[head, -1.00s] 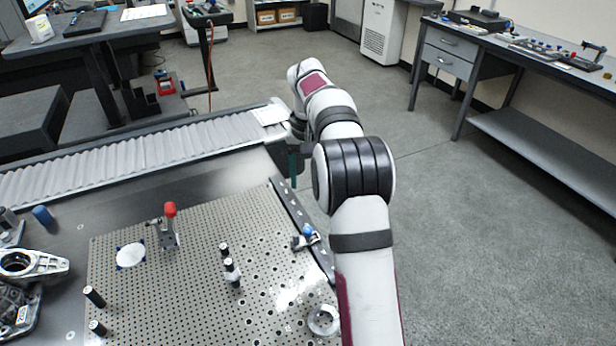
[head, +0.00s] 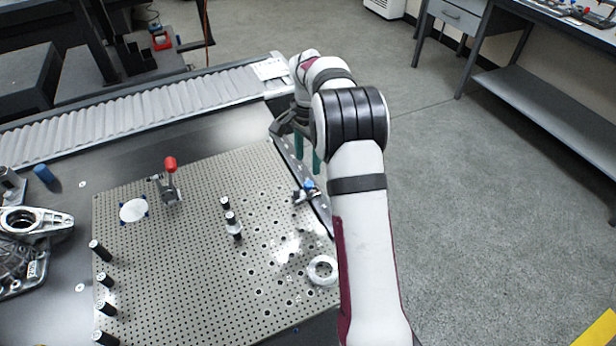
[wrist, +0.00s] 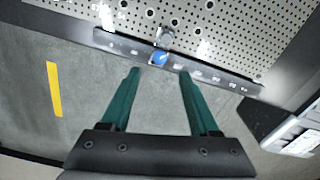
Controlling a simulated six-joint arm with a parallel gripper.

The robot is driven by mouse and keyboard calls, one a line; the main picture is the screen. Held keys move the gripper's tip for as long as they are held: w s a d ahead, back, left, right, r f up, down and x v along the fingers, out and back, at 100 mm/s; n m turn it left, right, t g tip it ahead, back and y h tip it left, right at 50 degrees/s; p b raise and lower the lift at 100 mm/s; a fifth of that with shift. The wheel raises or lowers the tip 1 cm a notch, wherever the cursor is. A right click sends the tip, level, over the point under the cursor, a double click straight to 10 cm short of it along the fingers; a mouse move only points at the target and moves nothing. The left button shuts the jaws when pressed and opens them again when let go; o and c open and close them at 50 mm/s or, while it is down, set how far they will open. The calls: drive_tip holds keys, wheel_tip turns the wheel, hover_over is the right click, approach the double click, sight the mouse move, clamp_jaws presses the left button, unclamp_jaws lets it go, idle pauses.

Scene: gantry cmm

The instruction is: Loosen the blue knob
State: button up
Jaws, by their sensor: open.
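The blue knob (head: 309,185) sits on a small metal clamp at the right edge of the perforated plate (head: 190,250). In the wrist view the blue knob (wrist: 159,58) lies just beyond the fingertips, roughly centred between them, at the plate's edge rail. My gripper (wrist: 158,72) has two green fingers, spread apart with nothing between them. In the head view my gripper (head: 308,168) hangs just above and behind the knob, partly hidden by my arm. The fingers are apart from the knob.
A red-handled toggle clamp (head: 170,180), several black pins (head: 100,250) and a white ring (head: 322,270) stand on the plate. A roller conveyor (head: 130,110) runs behind. A metal casting (head: 30,240) lies at left. Open floor is to the right.

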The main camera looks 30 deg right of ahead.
sight(308, 184)
wheel_tip(308, 184, down, 8)
drive_tip(key=shift+r, duration=0.15)
clamp_jaws()
idle(0.3)
